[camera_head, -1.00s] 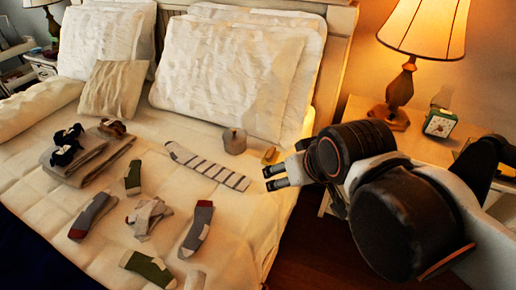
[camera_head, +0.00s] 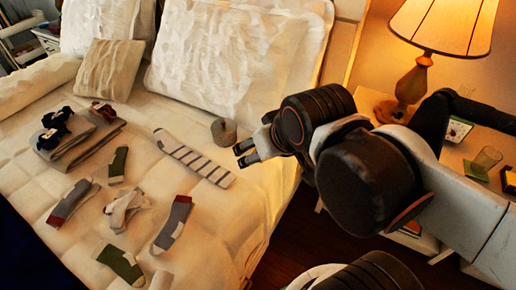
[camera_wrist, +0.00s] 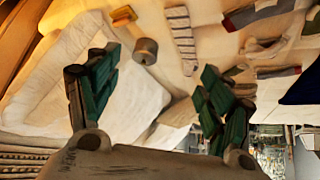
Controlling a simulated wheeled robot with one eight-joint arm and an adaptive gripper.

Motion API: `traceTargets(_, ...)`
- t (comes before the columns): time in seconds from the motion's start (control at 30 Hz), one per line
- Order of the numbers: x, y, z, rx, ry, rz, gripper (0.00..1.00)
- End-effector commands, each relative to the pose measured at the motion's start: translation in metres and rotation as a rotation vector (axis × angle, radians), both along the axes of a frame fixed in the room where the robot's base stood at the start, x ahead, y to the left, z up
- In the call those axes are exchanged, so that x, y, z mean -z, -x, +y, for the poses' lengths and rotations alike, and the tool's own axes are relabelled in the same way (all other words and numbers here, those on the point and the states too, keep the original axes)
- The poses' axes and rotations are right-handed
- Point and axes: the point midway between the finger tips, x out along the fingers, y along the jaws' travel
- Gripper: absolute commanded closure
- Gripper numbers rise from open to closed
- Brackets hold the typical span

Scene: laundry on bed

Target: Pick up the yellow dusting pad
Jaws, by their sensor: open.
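The yellow dusting pad (camera_wrist: 123,16) shows small and orange-yellow in the wrist view, near the top edge and left of centre. It lies on the pale bed cover. In the head view I cannot clearly make it out; my gripper and arm cover that area. My gripper (camera_head: 241,155) is over the right side of the bed in the head view, with its fingers pointing left. In the wrist view its dark green fingers (camera_wrist: 152,85) are spread wide with nothing between them, and the pad is apart from them, beyond the left finger.
A grey-brown cylinder (camera_head: 224,131) stands near the gripper, with a striped sock (camera_head: 193,158) beside it. Several socks and folded clothes (camera_head: 75,135) lie further left. Pillows (camera_head: 235,60) line the headboard. A nightstand with a lamp (camera_head: 412,80) stands right of the bed.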

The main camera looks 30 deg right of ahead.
Motion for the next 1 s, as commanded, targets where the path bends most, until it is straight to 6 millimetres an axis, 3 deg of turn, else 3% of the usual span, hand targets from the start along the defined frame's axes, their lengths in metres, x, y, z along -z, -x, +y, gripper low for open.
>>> traceTargets(0.57,-0.009,-0.017,-0.005,-0.106,0.082,0.038,0.27)
traceTargets(0.87,-0.018,-0.043,-0.013,-0.26,0.19,0.092,0.27)
traceTargets(1.0,-0.021,-0.064,-0.02,-0.391,0.268,0.137,0.27)
